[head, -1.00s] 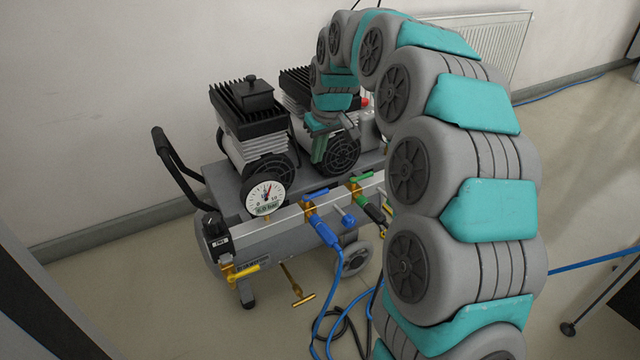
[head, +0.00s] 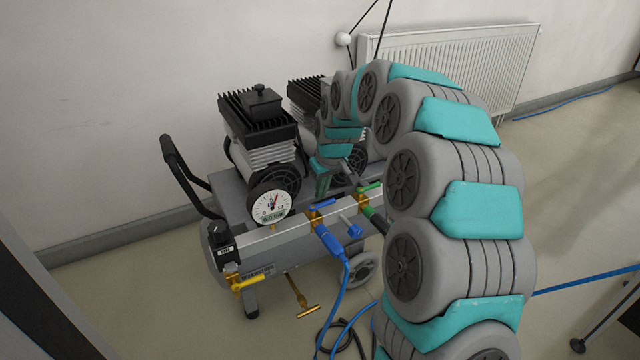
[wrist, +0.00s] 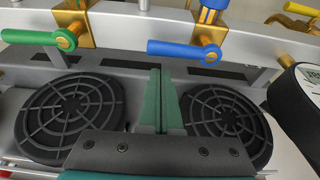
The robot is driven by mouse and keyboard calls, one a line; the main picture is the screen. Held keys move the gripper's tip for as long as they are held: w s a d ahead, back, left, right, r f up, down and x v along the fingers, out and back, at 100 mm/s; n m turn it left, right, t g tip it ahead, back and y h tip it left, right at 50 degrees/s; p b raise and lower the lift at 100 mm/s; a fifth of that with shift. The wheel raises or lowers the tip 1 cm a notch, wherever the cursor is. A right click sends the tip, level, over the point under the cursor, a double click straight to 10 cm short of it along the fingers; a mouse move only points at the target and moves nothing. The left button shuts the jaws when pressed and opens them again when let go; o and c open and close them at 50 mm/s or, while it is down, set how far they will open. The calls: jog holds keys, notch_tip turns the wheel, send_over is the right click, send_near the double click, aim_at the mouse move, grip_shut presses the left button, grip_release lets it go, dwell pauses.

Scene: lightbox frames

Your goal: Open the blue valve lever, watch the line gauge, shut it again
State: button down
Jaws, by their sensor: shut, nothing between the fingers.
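The blue valve lever (head: 322,203) sits on a brass fitting on the pale rail, lying roughly along it and crosswise to the blue hose below. In the wrist view the blue lever (wrist: 184,49) points left from its pivot. My gripper (wrist: 160,72) is shut and empty, its green fingertips just short of the lever's free end, with a small gap seeming to show. In the head view my gripper (head: 323,185) is just behind the lever. The round gauge (head: 271,206) faces out at the left, its needle near upright; its small display is too small to read surely.
A green lever (head: 369,187) stands right of the blue one; a yellow lever (head: 249,283) is at the rail's left end. Compressor heads (head: 258,120) and round fan covers (wrist: 72,115) lie behind the rail. Hoses (head: 350,325) hang in front. Floor at left is clear.

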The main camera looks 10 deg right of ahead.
aim_at(332, 201)
jog(key=shift+s+d+r, duration=0.15)
jog(key=shift+s+d, duration=0.05)
jog(key=shift+s, duration=0.4)
jog(key=shift+s+d+r, duration=0.15)
jog(key=shift+s+d, duration=0.05)
jog(key=shift+s, duration=0.35)
